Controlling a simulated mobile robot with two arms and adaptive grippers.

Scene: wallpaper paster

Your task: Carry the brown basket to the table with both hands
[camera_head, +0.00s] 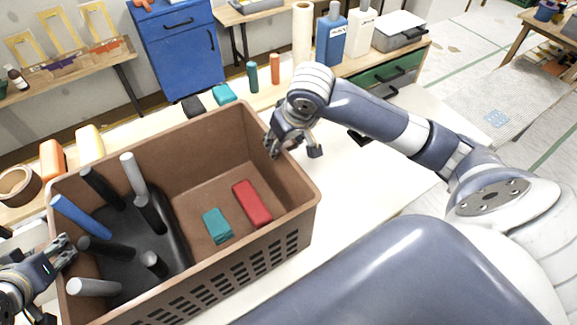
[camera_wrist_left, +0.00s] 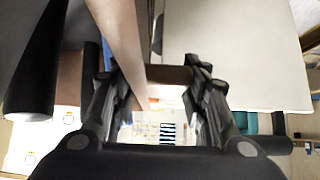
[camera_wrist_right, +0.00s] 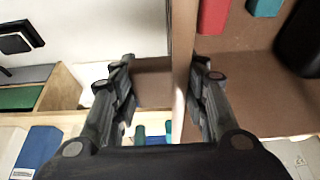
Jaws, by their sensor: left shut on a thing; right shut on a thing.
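The brown basket (camera_head: 288,222) is a large open box with slots in its near side, filling the left half of the head view. My left gripper (camera_head: 64,252) is shut on its left rim. My right gripper (camera_head: 292,145) is shut on its right rim near the far corner. The basket wall also runs between the fingers in the left wrist view (camera_wrist_left: 118,35) and the right wrist view (camera_wrist_right: 182,50). The white table (camera_head: 360,190) shows under and right of the basket. I cannot tell whether the basket's bottom touches it.
The basket holds a black tray with several rollers, a red block (camera_head: 252,203) and a teal block (camera_head: 217,226). Behind stand a bench with bottles (camera_head: 331,40), a paper roll (camera_head: 302,32) and a blue cabinet (camera_head: 178,60). The table right of the basket is largely clear.

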